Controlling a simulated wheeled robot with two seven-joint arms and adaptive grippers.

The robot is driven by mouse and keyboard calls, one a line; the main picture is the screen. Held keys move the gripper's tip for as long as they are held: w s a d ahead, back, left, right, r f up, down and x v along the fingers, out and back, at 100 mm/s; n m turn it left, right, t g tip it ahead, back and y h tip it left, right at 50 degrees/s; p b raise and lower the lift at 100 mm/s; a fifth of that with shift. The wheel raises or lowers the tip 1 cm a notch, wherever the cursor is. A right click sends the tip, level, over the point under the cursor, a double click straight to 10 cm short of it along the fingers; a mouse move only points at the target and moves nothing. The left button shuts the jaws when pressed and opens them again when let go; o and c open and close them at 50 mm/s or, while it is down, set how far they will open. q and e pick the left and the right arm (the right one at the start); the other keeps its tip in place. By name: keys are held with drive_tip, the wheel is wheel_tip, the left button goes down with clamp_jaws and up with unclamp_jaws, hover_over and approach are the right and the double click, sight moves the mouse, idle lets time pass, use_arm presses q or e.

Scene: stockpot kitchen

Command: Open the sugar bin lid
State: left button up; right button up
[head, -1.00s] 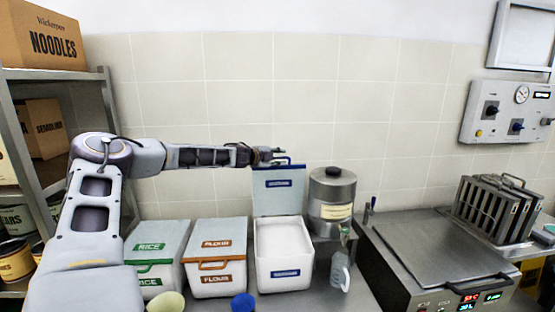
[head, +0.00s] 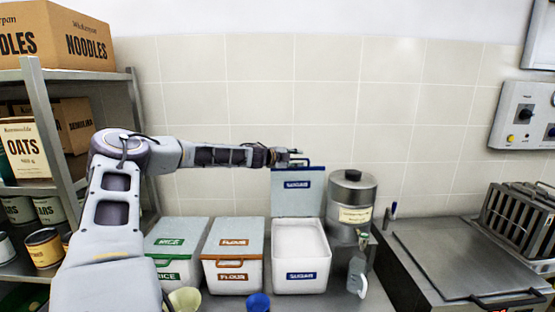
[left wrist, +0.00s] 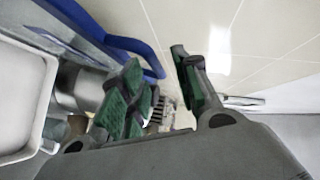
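The sugar bin (head: 300,258) is a white box with a blue SUGAR label, full of white sugar. Its lid (head: 298,200) stands upright at the back of the bin, open, with a blue handle (head: 285,167) along its top edge. My left gripper (head: 292,156) is at the top of the lid, just by the handle. In the left wrist view, the green-padded fingers of the gripper (left wrist: 158,88) are apart. The blue handle (left wrist: 135,48) passes close by the left finger; whether they touch is unclear. My right gripper is not in view.
The rice bin (head: 177,246) and flour bin (head: 233,250) stand shut to the left. A metal canister (head: 352,193) and a clear bottle (head: 358,272) are close on the right. A steel cooker (head: 455,257) is further right. A shelf with boxes (head: 75,95) is at the left.

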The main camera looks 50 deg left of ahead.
use_arm(q)
drive_tip(key=v, duration=1)
idle(1.9)
drive_tip(key=shift+s+a, duration=0.1)
drive_tip(key=shift+s, duration=0.05)
idle(0.5)
